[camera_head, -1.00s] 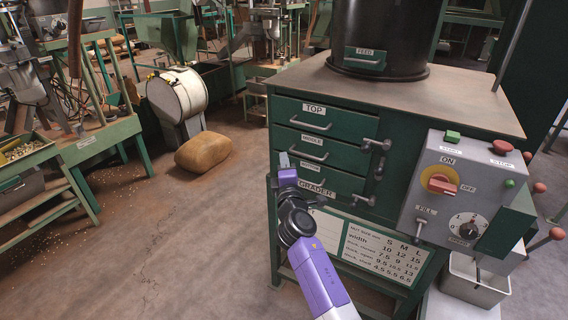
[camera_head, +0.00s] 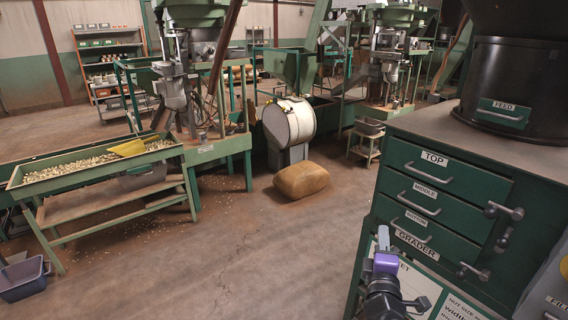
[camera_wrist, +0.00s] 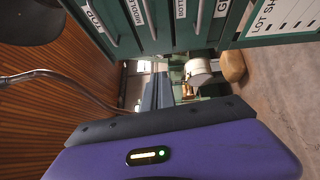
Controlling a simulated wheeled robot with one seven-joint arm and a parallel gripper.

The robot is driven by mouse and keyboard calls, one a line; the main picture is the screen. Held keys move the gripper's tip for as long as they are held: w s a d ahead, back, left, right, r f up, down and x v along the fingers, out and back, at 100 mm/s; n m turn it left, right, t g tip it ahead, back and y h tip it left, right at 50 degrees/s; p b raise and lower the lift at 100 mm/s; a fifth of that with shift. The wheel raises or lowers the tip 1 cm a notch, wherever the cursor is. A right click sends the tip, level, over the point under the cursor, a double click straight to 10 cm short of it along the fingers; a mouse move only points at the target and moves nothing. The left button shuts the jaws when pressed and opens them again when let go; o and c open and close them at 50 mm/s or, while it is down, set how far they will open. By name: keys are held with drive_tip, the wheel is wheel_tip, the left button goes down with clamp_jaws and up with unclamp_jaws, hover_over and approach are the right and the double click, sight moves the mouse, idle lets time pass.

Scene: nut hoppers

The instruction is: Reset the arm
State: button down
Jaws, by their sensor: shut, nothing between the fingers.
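My arm's purple and black end shows at the lower right of the head view, with my gripper (camera_head: 383,239) at its top, pointing up in front of the grader cabinet's left front edge. The gripper is shut and holds nothing that I can see. The green grader cabinet (camera_head: 455,188) has drawers labelled TOP, MIDDLE and BOTTOM, all closed. In the wrist view a purple housing with a small lit indicator fills the bottom, and the drawer fronts (camera_wrist: 150,36) show sideways above it.
A black feed drum (camera_head: 510,85) stands on the cabinet. A brown sack (camera_head: 301,180) lies on the floor beside a white drum machine (camera_head: 289,123). A green nut tray table (camera_head: 100,166) stands at left, with a blue-grey bin (camera_head: 24,278) on the floor. The middle floor is open.

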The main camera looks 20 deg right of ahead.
drive_tip(key=s+a+f+m+t+y, duration=0.3)
drive_tip(key=s+a+m+y, duration=0.45)
drive_tip(key=s+a, duration=0.7)
drive_tip(key=s+a+m+g+y, duration=0.1)
drive_tip(key=s+a+m, duration=0.1)
drive_tip(key=s, duration=1.1)
drive_tip(key=s+a+f+m+g+y, duration=0.1)
drive_tip(key=s+a, duration=0.3)
drive_tip(key=s, duration=0.9)
drive_tip(key=shift+a+m+g+y, duration=0.4)
drive_tip(key=shift+m+g+y, duration=0.25)
drive_tip(key=shift+g+y, duration=0.1)
drive_tip(key=shift+f, duration=0.1)
